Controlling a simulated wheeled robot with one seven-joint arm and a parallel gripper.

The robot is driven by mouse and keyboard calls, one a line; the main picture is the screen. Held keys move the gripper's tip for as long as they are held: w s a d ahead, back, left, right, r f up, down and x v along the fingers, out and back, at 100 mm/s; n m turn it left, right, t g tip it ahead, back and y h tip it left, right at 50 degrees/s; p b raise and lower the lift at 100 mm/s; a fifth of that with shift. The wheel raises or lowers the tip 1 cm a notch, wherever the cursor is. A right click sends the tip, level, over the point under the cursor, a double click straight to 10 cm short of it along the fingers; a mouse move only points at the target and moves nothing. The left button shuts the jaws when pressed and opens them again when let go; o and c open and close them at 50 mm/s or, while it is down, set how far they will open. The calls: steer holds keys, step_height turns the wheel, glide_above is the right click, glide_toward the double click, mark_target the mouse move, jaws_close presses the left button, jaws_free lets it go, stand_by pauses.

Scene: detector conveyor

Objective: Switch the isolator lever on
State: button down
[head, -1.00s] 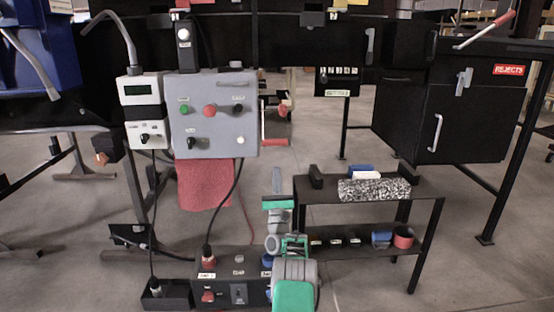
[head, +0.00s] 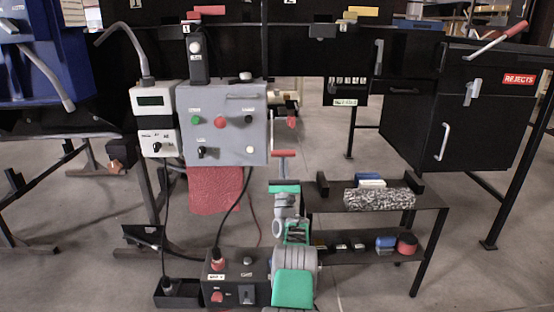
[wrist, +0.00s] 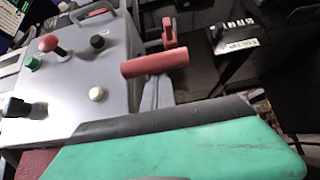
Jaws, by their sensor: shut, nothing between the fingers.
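The isolator lever hangs down at the right side of the grey control box (head: 222,125). Its red grip (head: 284,153) sticks out to the right, level, near the box's lower edge. In the wrist view the red grip (wrist: 155,62) lies across the middle, just beyond my fingers. My gripper (head: 284,162) is shut and empty, pointing up with its tips directly below the grip in the head view. In the wrist view the tips (wrist: 155,85) meet the grip's lower edge. I cannot tell whether they touch it. The green and grey gripper body hides what lies below.
A black shelf stand (head: 430,208) with blocks and cups stands right of my arm. A black pedestal box (head: 237,262) with plugs stands to the left. A red cloth (head: 215,190) hangs under the control box. Another red part (head: 291,122) shows behind the lever.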

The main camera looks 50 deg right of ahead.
steer(key=shift+s+d, duration=0.2)
